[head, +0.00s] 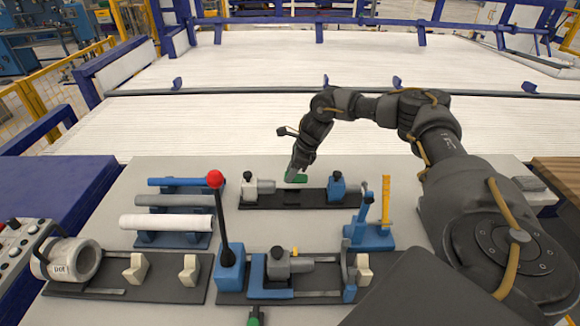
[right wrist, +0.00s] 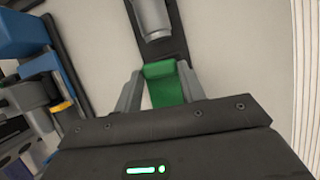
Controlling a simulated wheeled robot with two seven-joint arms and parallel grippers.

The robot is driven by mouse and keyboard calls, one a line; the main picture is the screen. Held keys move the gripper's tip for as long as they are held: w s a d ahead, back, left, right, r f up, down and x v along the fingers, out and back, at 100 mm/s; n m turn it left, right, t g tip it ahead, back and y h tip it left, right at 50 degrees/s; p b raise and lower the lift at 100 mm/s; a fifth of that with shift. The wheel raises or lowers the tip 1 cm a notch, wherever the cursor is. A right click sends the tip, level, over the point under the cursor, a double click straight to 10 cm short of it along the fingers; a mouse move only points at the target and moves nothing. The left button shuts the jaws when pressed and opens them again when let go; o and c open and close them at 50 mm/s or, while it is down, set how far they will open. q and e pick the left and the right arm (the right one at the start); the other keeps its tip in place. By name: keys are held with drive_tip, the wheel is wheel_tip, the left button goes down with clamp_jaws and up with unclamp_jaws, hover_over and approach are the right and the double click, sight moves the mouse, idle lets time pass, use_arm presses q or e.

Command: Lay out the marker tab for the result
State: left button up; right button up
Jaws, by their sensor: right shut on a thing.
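My left gripper is not in view.
A rack with blue and white pipes (head: 166,222) stands at left. A red-knobbed lever (head: 215,180), a blue stand with a yellow bar (head: 386,195), a clamp fixture (head: 290,263) and a white ring-shaped part (head: 75,260) stand nearby. Bare table shows behind the rack.

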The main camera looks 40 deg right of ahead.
sight(297, 176)
drive_tip(key=shift+w+d+n, duration=0.1)
drive_tip(key=shift+d+n, duration=0.3)
drive_tip(key=shift+d, duration=0.05)
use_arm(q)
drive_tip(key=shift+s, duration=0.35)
use_arm(e)
drive_tip(key=shift+f, duration=0.1)
